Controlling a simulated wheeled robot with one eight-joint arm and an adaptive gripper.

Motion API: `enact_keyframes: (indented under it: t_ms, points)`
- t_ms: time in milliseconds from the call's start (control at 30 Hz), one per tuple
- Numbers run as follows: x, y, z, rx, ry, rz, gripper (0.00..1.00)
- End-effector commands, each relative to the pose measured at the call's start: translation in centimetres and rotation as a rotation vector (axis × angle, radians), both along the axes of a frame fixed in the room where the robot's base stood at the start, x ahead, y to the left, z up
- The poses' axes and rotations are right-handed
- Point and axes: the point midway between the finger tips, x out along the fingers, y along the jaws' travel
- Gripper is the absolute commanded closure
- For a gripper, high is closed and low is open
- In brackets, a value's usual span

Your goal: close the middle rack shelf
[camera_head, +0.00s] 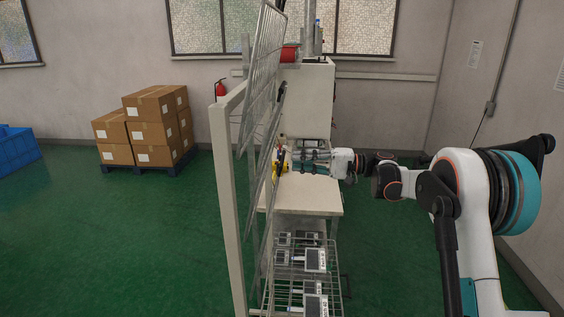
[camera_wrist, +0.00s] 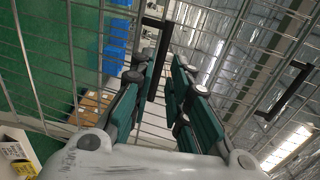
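The rack has a pale upright frame (camera_head: 225,190) in the middle of the head view. Upper wire shelves (camera_head: 262,70) are tilted steeply up, seen nearly edge-on. Another steep wire panel (camera_head: 264,225) hangs lower, beside my gripper; which panel is the middle shelf is hard to tell. My gripper (camera_head: 290,160) reaches in from the right to the panels. In the wrist view, my gripper (camera_wrist: 160,72) is open, its teal-padded fingers apart. A black handle bar (camera_wrist: 155,68) on the wire grid shows between the fingertips; contact cannot be told. A second black handle (camera_wrist: 287,91) is at right.
Lower wire shelves (camera_head: 275,258) lie flat and hold several panel-like items. A pale table (camera_head: 318,198) and a grey machine cabinet (camera_head: 307,100) stand behind. Stacked cartons (camera_head: 155,130) and a blue bin (camera_head: 18,148) are far left. Green floor is clear at left.

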Motion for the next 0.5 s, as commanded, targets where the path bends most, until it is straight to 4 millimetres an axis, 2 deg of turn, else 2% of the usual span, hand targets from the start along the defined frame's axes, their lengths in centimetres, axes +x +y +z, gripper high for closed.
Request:
enact_keyframes:
  t_ms: [33, 200, 300, 500]
  points:
    - [0.0, 1.1, 0.0, 0.000, 0.000, 0.002, 0.83]
    - [0.1, 3.9, 0.0, 0.000, 0.000, 0.001, 0.83]
    - [0.1, 5.0, 0.0, -0.001, 0.000, 0.001, 0.83]
    - [0.2, 6.0, 0.1, -0.001, 0.000, -0.001, 0.83]
